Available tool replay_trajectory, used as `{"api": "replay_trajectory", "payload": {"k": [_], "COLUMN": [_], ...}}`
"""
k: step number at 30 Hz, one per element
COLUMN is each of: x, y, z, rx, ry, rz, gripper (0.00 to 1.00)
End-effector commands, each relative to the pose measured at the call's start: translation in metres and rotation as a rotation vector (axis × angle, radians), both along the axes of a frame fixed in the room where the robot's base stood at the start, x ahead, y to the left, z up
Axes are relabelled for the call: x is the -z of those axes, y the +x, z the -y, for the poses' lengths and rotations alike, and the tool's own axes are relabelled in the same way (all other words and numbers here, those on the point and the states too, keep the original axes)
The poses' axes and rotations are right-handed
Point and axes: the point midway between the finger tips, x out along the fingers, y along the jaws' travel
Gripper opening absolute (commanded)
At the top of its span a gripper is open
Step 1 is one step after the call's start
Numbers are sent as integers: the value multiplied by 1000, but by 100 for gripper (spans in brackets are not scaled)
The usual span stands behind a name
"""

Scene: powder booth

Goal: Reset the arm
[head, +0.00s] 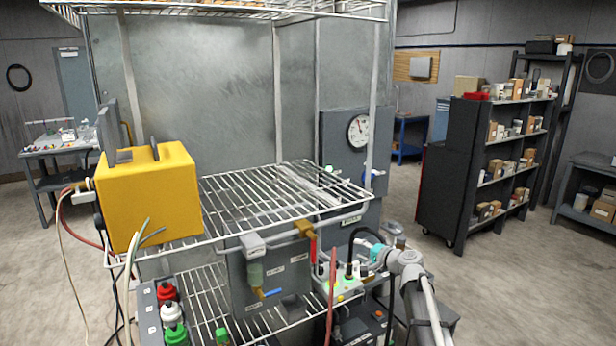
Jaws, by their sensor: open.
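My arm rises from the bottom right in the head view, with pale grey links and a turquoise joint cap. My gripper (360,268), small and dark at the arm's end, is open. It is in front of the rack's right front side, close to a light-coloured panel with small coloured buttons (345,290). Its fingers are hard to make out against the clutter. I see nothing held in it.
A wire rack (285,195) fills the middle, with a yellow box (150,195) on its left. A gauge (359,130) hangs behind. Dark shelves (490,150) stand right; floor between is clear.

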Motion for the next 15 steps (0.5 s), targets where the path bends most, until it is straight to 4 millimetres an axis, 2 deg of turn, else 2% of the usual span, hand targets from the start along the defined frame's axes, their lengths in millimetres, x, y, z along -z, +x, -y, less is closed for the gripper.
{"api": "replay_trajectory", "payload": {"k": [5,9,15], "x": [25,53,91], "y": [-42,-83,-145], "z": [-26,-43,-53], "rx": [-104,-208,-346], "ry": [-155,-319,-551], "rz": [-52,-118,-233], "gripper": [53,53,53]}}
